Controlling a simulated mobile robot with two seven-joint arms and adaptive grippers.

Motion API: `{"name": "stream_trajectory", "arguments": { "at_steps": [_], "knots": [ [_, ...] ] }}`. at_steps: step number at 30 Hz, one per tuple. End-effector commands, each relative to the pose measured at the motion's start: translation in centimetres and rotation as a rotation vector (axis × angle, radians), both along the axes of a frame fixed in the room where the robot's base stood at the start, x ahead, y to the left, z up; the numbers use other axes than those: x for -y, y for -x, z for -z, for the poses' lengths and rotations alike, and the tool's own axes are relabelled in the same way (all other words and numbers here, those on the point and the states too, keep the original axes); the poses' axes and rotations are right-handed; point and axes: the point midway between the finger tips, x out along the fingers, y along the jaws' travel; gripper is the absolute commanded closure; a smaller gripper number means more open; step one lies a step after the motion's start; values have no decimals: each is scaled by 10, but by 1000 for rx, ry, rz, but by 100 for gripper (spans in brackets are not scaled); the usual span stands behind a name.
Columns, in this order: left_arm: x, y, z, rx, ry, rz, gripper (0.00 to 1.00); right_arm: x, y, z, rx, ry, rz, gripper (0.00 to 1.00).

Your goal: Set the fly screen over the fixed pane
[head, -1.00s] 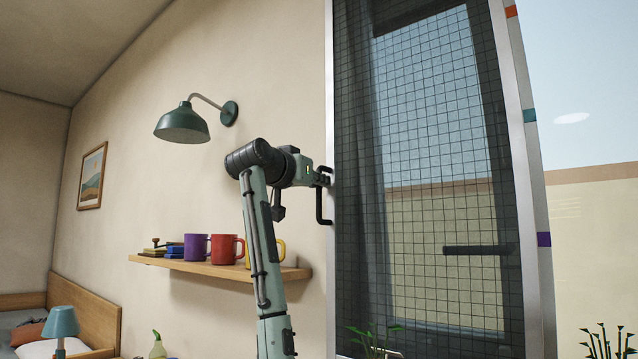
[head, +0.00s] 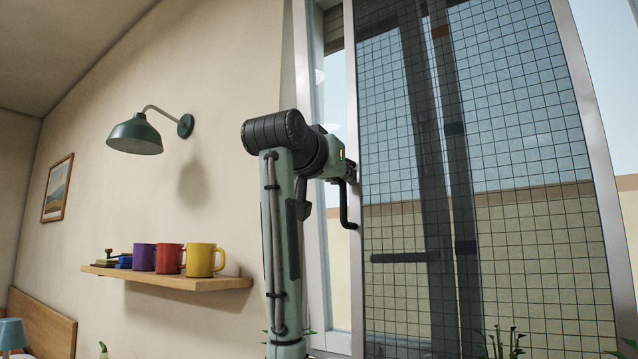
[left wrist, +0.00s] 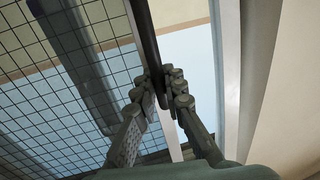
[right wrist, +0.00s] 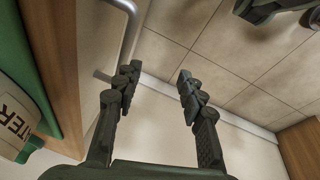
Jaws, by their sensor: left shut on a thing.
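The fly screen (head: 515,150) is a dark mesh panel in a pale metal frame, upright in front of the window in the head view. A dark bar handle (head: 346,208) is on its left stile. My left gripper (head: 350,175) is shut on this handle. The left wrist view shows the fingers (left wrist: 168,92) around the dark handle (left wrist: 146,35). I cannot tell the fixed pane's exact edges. My right gripper (right wrist: 158,92) is open and empty.
A strip of uncovered window (head: 336,190) shows left of the screen. A shelf (head: 180,279) with mugs and a green wall lamp (head: 137,134) are on the left wall. Plants (head: 503,342) stand low. A metal rail (right wrist: 131,38) is near the right gripper.

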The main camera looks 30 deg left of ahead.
Motion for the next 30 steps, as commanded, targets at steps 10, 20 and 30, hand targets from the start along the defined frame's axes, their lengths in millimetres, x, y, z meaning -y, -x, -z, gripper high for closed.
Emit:
{"name": "stream_trajectory", "arguments": {
  "at_steps": [10,20,30],
  "knots": [
    [111,9,-1,1,-4,6,100,-2,2,4,-3,-6,-1,60],
    [168,13,0,1,-2,2,100,-1,4,16,-11,-9,1,60],
    [180,14,0,2,-1,3,100,-2,-3,15,3,-11,0,60]
  ]
}}
